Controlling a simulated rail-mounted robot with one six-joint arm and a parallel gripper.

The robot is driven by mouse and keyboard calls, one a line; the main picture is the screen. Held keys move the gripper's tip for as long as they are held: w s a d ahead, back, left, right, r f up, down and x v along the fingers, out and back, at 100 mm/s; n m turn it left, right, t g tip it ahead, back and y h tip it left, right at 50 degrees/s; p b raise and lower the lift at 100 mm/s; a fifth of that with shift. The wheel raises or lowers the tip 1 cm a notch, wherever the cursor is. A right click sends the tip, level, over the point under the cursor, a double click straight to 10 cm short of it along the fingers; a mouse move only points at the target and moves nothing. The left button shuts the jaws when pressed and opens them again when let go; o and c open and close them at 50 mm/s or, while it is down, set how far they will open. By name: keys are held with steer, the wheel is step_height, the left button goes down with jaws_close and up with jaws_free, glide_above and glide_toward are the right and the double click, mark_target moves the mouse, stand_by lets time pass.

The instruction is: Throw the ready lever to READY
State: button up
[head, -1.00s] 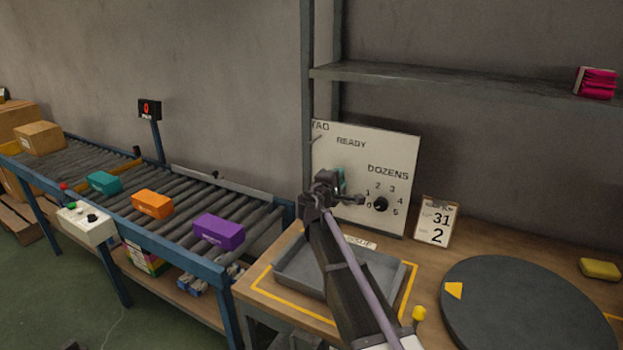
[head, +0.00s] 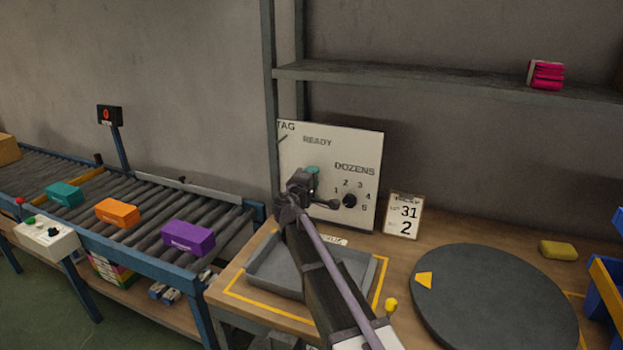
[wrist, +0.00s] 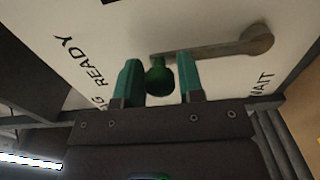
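The white panel (head: 365,150) stands at the back of the bench, marked TAG, READY and DOZENS. In the wrist view, the panel (wrist: 210,20) shows READY at left and WAIT at right. The ready lever (wrist: 215,48) is a grey bar running left from a round pivot to a green knob (wrist: 159,80). My gripper (wrist: 160,76) has its two teal fingers apart, one on each side of the knob, with small gaps visible.
A dozens dial (head: 350,201) is right of my gripper on the panel. A grey tray (head: 262,277) lies below my arm. A date card (head: 404,214) and a dark turntable (head: 490,300) are to the right. A roller conveyor (head: 140,222) with several boxes is left.

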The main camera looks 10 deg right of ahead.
steer(key=o, duration=0.3)
steer(key=shift+o, duration=0.2)
steer(key=v, duration=1)
steer(key=shift+s+a, duration=0.2)
steer(key=shift+s, duration=0.15)
